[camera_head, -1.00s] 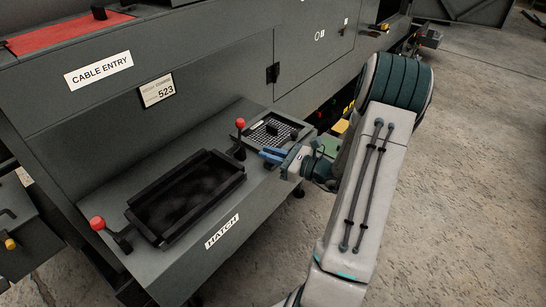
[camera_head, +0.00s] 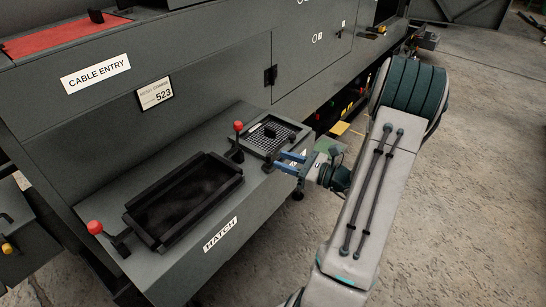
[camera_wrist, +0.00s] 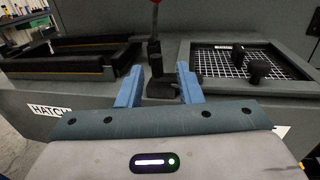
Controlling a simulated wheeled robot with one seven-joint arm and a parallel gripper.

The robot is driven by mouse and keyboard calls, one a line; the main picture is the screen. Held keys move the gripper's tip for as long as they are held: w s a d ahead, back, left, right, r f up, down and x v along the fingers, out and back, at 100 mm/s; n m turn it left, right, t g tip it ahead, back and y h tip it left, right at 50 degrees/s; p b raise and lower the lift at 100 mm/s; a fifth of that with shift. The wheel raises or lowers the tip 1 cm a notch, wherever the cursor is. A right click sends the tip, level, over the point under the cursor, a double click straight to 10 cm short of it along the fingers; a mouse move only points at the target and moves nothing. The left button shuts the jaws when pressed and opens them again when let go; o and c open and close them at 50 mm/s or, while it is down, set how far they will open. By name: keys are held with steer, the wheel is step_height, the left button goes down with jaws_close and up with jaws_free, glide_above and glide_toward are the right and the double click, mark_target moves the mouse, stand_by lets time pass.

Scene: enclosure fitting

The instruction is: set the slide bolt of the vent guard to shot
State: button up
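The vent guard (camera_head: 286,131) is a framed mesh panel on the sloping top of the grey enclosure. It also shows at the right of the wrist view (camera_wrist: 215,63). A black knob (camera_head: 270,131) stands on the mesh. In the wrist view a dark block (camera_wrist: 235,53) and a larger black knob (camera_wrist: 259,70) show there. Which part is the slide bolt, and its setting, I cannot tell. My gripper (camera_head: 279,160) has blue fingers spread apart, with nothing between them, near the guard's front edge. In the wrist view the fingers (camera_wrist: 159,85) lie left of the guard.
A red-knobbed lever (camera_head: 237,140) stands between the guard and the black-framed hatch (camera_head: 232,184); it shows beyond my fingers in the wrist view (camera_wrist: 155,55). Another red-knobbed lever (camera_head: 96,228) is at the hatch's left. Open floor lies to the right.

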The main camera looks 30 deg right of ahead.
steer(key=v, duration=0.8)
steer(key=shift+s+d, duration=0.25)
steer(key=s+a+r+n+g+p, duration=0.2)
steer(key=a+r+n+g, duration=0.2)
steer(key=a+n+g, duration=0.45)
steer(key=s+a+r+n+g+p, duration=0.2)
steer(key=s+a+r+n+g, duration=0.25)
steer(key=a, duration=0.65)
steer(key=s+a+r+n+t+h+p, duration=0.1)
steer(key=s+a+r+n+h+p, duration=0.2)
steer(key=r+n+h, duration=0.5)
steer(key=n+h, duration=0.2)
steer(key=n, duration=0.5)
steer(key=shift+a+r+n+h+p, duration=0.15)
steer(key=shift+r+n+h+p, duration=0.1)
steer(key=shift+n+h+p, duration=0.1)
steer(key=shift+s, duration=0.15)
